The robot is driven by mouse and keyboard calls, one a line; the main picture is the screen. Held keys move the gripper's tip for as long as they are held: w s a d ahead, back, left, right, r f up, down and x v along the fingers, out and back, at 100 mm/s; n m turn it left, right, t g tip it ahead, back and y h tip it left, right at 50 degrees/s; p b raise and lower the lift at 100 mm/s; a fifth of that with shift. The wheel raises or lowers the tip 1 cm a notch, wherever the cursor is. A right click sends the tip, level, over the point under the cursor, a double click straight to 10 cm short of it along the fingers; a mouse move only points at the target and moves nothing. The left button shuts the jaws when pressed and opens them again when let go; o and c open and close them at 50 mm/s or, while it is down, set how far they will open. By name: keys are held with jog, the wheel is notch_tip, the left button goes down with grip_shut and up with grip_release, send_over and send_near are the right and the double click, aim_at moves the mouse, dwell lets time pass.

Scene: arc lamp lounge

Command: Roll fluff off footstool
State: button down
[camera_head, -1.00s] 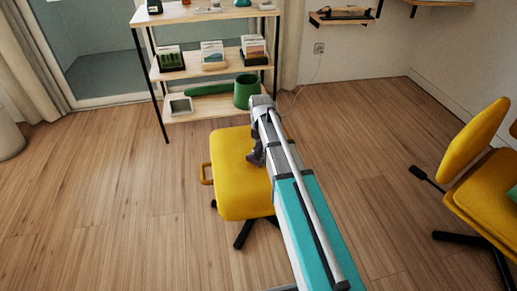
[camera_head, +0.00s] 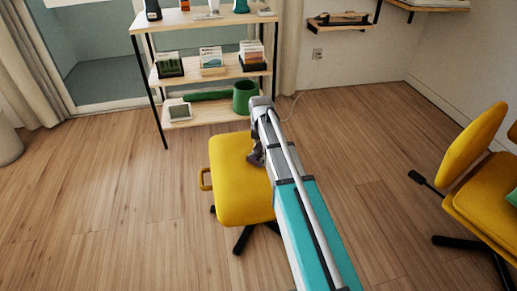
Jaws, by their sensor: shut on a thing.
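The yellow footstool (camera_head: 236,190) stands on the wooden floor in the middle of the view, on dark legs, with a loop handle on its left side. My arm reaches over its right part. My gripper (camera_head: 255,160) is at the footstool's top right, pointing down at the cushion. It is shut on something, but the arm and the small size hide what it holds. I cannot tell whether the held thing touches the cushion. No fluff can be made out on the part of the cushion that shows.
A shelf unit (camera_head: 207,73) with boxes, bottles and a green pot (camera_head: 244,98) stands just behind the footstool. A yellow chair (camera_head: 478,170) with dark legs stands at the right. A curtain (camera_head: 27,75) hangs at the left. The floor left of the footstool is clear.

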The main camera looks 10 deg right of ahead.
jog(key=shift+w+d+f, duration=0.1)
jog(key=shift+w+d, duration=0.15)
jog(key=shift+w, duration=0.35)
jog(key=shift+w+d, duration=0.2)
jog(key=shift+w, duration=0.35)
jog(key=shift+w+d, duration=0.35)
jog(key=shift+w, duration=0.55)
jog(key=shift+w+d, duration=0.3)
jog(key=shift+w, duration=0.55)
jog(key=shift+r, duration=0.2)
notch_tip(320, 180, up, 6)
jog(key=p, duration=0.6)
jog(key=shift+f, duration=0.1)
notch_tip(320, 180, up, 3)
jog(key=p, duration=0.3)
